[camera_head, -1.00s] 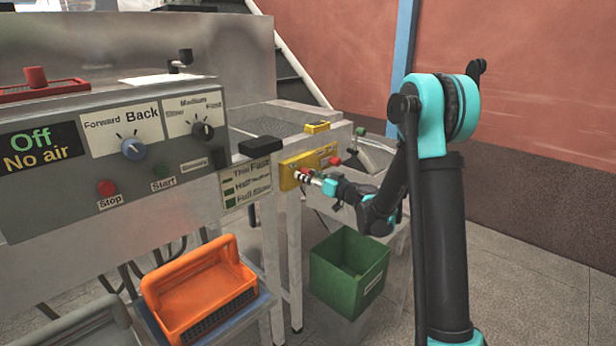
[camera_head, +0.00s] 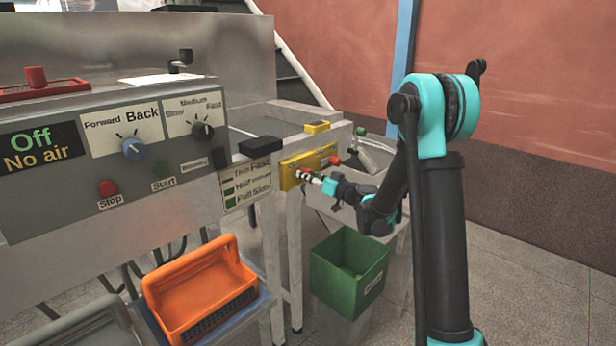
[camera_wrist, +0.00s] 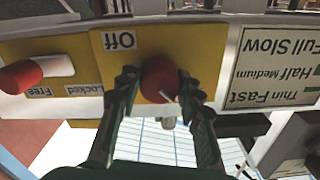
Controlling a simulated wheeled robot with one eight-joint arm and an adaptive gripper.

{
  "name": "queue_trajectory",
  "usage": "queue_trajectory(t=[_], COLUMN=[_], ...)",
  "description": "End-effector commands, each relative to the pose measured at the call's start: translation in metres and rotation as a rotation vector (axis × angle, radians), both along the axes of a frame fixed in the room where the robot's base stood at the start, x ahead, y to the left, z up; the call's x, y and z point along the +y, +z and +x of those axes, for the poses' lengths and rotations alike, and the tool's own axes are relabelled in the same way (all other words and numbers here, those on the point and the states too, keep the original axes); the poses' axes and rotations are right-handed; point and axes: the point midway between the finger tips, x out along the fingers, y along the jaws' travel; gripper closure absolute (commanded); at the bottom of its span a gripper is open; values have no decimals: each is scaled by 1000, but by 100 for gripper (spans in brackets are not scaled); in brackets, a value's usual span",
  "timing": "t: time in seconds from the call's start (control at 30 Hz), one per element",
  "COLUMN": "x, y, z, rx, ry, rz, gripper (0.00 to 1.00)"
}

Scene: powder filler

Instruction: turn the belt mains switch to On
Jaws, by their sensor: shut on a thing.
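The belt mains switch is a red knob on a yellow plate (camera_head: 291,177) at the right end of the machine. In the wrist view the red knob (camera_wrist: 159,80) sits between my fingers, with a pale pointer mark toward its lower right. An "Off" label (camera_wrist: 120,40) shows beside it on the yellow plate. My gripper (camera_head: 312,176) reaches the plate from the right. In the wrist view my gripper (camera_wrist: 160,88) has one dark finger on each side of the knob and is shut on it. The fingertips partly cover the plate, and no "On" label is readable.
A red lever (camera_wrist: 22,76) with "Locked" and "Free" labels is left of the switch in the wrist view. The "Thin Fast, Half Medium, Full Slow" sign (camera_wrist: 280,65) is to the right. A green bin (camera_head: 345,285) and an orange crate (camera_head: 200,265) are below.

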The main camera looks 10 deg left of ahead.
Motion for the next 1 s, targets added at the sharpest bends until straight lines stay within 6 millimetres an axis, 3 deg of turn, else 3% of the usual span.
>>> queue_trajectory(t=[1.0], x=[-1], y=[0], z=[0], rx=[709], ry=[-1], rz=[553], gripper=[93])
